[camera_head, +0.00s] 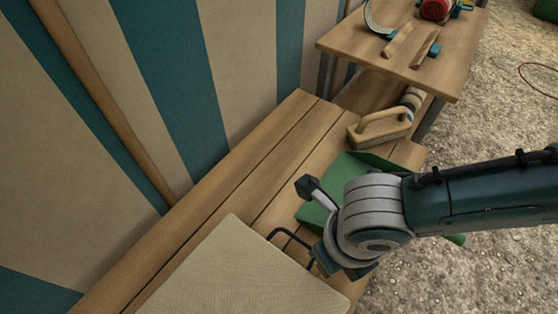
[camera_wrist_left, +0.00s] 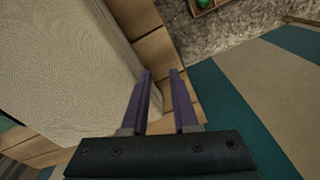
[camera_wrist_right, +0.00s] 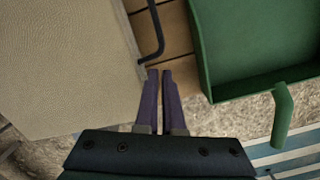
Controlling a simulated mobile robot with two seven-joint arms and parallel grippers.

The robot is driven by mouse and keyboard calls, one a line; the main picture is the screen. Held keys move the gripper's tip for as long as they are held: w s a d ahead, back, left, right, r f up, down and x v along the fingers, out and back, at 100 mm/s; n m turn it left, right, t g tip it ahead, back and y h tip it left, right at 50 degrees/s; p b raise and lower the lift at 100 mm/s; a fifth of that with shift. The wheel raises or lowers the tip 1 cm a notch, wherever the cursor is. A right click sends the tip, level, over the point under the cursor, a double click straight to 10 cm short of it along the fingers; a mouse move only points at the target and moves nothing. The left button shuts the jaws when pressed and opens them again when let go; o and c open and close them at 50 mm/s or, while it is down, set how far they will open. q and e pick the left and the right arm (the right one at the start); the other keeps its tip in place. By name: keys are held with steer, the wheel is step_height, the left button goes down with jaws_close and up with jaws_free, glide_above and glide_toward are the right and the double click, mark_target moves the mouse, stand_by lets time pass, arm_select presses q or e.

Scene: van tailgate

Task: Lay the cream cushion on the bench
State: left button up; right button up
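The cream cushion (camera_head: 235,270) lies flat on the slatted wooden bench (camera_head: 285,145) at the bottom of the head view. Its pale surface also fills the left part of the left wrist view (camera_wrist_left: 60,65) and of the right wrist view (camera_wrist_right: 60,60). My left gripper (camera_wrist_left: 161,73) is open and empty, with its fingers beside the cushion's edge; it is outside the head view. My right gripper (camera_wrist_right: 160,73) has its fingers nearly together with nothing between them, just off the cushion's corner. In the head view my right wrist hides its fingers.
A green dustpan (camera_head: 352,167) lies beside the cushion, partly behind my right arm. A dark bent rod (camera_wrist_right: 155,35) sits between them. A wooden hand tool (camera_head: 380,127) lies farther along the bench. A higher table (camera_head: 440,70) holds tools. A striped wall (camera_head: 170,80) bounds the bench.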

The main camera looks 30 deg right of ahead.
steer(key=o, duration=0.3)
steer(key=shift+d, duration=0.1)
arm_select(q)
steer(key=shift+a, duration=0.1)
steer(key=shift+r, duration=0.1)
step_height(320, 180, up, 12)
steer(key=shift+s, duration=0.45)
arm_select(e)
step_height(320, 180, up, 12)
steer(key=shift+s, duration=0.45)
stand_by(0.4)
